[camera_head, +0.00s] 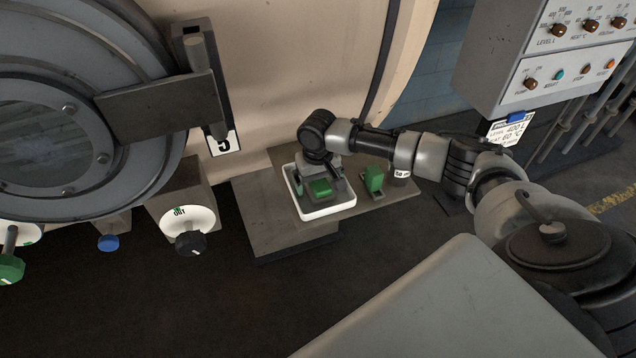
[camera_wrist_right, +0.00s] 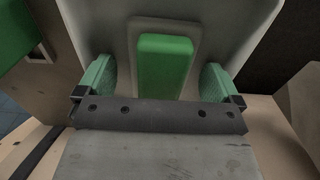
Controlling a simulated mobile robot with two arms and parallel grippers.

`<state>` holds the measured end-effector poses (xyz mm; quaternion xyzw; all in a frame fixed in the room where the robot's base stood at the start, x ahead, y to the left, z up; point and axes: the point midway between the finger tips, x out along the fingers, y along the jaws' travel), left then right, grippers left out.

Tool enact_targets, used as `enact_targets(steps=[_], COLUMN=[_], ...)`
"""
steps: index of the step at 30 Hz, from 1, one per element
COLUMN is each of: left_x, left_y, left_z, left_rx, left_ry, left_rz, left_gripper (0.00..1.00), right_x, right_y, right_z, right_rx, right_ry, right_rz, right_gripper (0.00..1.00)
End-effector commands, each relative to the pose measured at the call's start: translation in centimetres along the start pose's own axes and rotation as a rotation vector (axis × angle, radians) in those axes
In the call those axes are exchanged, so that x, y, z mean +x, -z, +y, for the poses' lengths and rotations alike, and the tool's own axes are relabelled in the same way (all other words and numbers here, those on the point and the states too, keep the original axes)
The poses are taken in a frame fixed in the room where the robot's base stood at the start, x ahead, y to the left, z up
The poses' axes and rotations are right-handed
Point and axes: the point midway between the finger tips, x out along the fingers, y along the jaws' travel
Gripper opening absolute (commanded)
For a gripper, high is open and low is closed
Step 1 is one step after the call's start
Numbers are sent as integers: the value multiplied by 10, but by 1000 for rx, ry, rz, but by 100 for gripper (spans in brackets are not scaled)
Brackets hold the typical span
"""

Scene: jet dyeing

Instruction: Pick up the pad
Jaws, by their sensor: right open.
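The green pad (camera_head: 320,188) lies in a white-rimmed tray (camera_head: 329,211) on a low grey stand beside the machine. My right gripper (camera_head: 318,186) is over the tray from above. In the wrist view its two green-lined fingers (camera_wrist_right: 160,85) stand apart, one on each side of the pad, with a gap to it on both sides. My left gripper is not in view.
Another green block (camera_head: 373,179) stands on the bench (camera_head: 395,205) right of the tray. The round machine door (camera_head: 75,120) is at the left, with a black knob (camera_head: 190,244) below. A control panel (camera_head: 560,65) hangs at the upper right. Dark floor lies in front.

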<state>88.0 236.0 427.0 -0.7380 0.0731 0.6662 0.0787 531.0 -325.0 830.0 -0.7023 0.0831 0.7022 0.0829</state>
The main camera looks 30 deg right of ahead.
Motion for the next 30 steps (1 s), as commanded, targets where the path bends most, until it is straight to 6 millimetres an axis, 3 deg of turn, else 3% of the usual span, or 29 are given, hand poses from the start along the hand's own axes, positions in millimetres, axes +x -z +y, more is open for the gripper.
enact_targets(steps=[2, 12, 23, 30], left_x=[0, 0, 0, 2], left_y=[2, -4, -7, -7], left_z=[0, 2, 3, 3], left_rx=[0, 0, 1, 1], left_ry=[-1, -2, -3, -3], left_rz=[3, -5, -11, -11], left_gripper=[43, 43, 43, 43], right_x=[0, 0, -6, -40], right_y=[0, 0, 1, 1], right_z=[0, 0, 0, 0], right_rx=[0, 0, 1, 0], right_ry=[0, 0, 1, 2], right_rz=[0, 0, 2, 5], right_gripper=[94, 42, 41, 41])
